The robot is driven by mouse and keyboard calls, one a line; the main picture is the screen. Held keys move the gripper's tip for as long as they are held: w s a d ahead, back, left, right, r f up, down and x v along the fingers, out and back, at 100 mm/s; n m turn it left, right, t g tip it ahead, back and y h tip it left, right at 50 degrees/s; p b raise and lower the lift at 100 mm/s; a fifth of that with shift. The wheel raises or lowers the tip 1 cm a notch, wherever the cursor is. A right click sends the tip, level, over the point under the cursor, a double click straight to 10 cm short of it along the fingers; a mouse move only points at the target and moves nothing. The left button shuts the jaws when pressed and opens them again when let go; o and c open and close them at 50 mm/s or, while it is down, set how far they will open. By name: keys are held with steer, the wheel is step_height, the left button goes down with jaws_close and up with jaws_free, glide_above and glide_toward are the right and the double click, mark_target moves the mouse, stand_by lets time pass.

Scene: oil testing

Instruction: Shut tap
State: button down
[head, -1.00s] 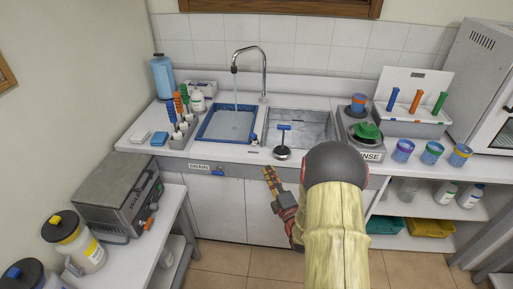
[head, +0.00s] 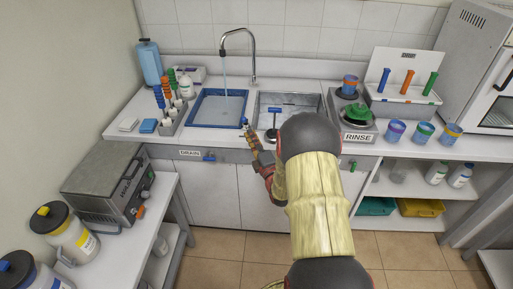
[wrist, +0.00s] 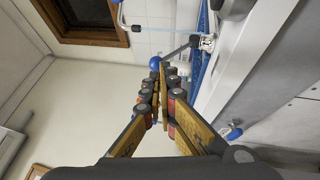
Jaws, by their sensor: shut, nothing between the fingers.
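The tap's curved metal spout (head: 240,34) stands behind the sink. A stream of water (head: 225,76) runs from it into the blue-rimmed left basin (head: 192,110). A lever with a blue knob (head: 244,121) sits at the front edge between the two basins.
A blue-handled plunger-like tool (head: 272,122) stands by the right basin, close right of my gripper. A blue drain valve (head: 209,157) is on the front panel below.

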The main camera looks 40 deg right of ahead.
mark_target(245, 121)
steer(key=shift+b+x, duration=0.4)
steer(key=shift+x, duration=1.6)
steer(key=shift+r, duration=0.1)
steer(key=shift+w+d+r+g+p, duration=0.15)
steer(key=shift+r+g+p, duration=0.2)
steer(key=shift+p, duration=0.3)
steer(key=shift+d+r+m+p, duration=0.1)
steer(key=shift+r+m+p, duration=0.2)
steer(key=shift+p, duration=0.1)
steer(key=w+d+r+m+g+y+p, duration=0.3)
steer(key=w+d+r+g+p, duration=0.1)
steer(key=p, duration=1)
steer(key=shift+d+r+g+y, duration=0.3)
steer(key=shift+r+g, duration=0.2)
steer(key=shift+g, duration=0.65)
steer(key=shift+r+p, duration=0.1)
steer(key=shift+p, duration=0.2)
